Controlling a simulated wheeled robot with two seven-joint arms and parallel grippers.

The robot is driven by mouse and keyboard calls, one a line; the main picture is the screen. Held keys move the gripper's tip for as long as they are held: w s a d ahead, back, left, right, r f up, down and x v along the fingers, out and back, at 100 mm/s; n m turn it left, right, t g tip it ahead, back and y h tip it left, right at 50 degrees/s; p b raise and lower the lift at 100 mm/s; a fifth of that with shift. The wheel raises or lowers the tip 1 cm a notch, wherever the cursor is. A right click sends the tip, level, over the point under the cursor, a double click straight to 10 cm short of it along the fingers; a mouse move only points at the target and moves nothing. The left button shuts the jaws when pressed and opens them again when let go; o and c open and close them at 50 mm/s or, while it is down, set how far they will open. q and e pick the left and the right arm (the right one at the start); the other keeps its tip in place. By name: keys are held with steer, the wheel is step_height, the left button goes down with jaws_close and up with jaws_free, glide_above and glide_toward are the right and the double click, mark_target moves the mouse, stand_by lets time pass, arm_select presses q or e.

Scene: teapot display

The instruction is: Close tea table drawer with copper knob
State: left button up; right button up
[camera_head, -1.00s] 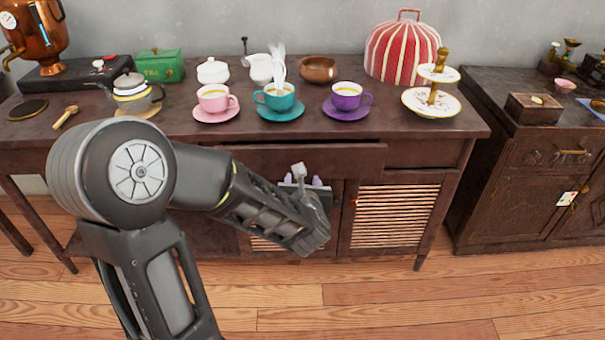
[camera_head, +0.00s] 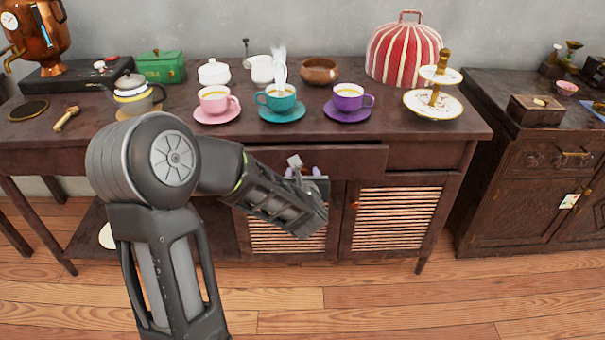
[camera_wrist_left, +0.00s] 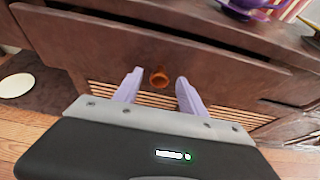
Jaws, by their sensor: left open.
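The tea table (camera_head: 420,122) stands against the wall. Its middle drawer (camera_head: 350,160) sticks out past the table front; its front (camera_wrist_left: 130,45) fills the upper part of the left wrist view. The copper knob (camera_wrist_left: 160,77) shows there in the middle of the drawer front. In the head view my left arm and hand hide the knob. My left gripper (camera_head: 303,172) is at the drawer front. In the left wrist view its two pale purple fingers (camera_wrist_left: 159,82) are apart, one on each side of the knob, with gaps between. Whether they touch the drawer front cannot be told.
Pink (camera_head: 215,100), teal (camera_head: 280,98) and purple (camera_head: 347,98) cups on saucers stand near the table's front edge above the drawer. Slatted doors (camera_head: 395,218) lie below. A dark cabinet (camera_head: 500,190) stands to the right. The wooden floor (camera_head: 400,300) in front is clear.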

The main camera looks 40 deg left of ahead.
arm_select(q)
steer(key=shift+x, duration=0.85)
steer(key=shift+c, duration=0.6)
jaws_close()
